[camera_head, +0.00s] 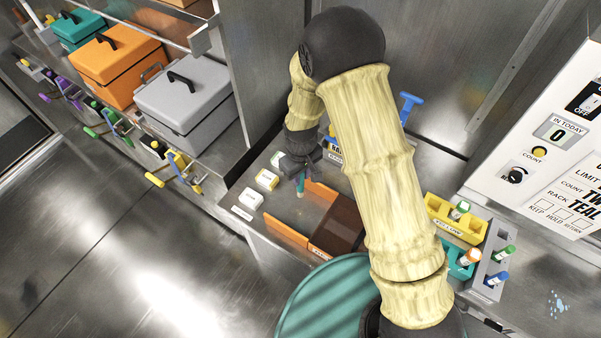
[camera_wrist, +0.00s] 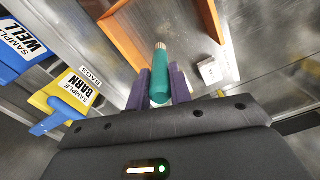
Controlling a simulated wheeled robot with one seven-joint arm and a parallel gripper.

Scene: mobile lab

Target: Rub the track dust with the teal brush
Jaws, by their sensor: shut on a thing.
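My gripper (camera_head: 298,166) is shut on the teal brush. In the wrist view its two purple fingers (camera_wrist: 160,88) stand on either side of the brush's rounded teal handle (camera_wrist: 160,72). The brush has a pale tip pointing away from my wrist. In the head view the brush (camera_head: 300,188) hangs down near the upper end of an orange-walled track (camera_head: 287,235). I cannot tell whether the tip touches the surface.
Small white blocks (camera_head: 267,179) sit left of the brush. A yellow "SAMPLE BARN" block (camera_wrist: 72,92) and a blue "SAMPLE WELL" block (camera_wrist: 20,50) stand nearby. A yellow rack (camera_head: 455,218) and grey rack (camera_head: 492,262) hold vials at right. Lidded boxes (camera_head: 185,98) line the left shelf.

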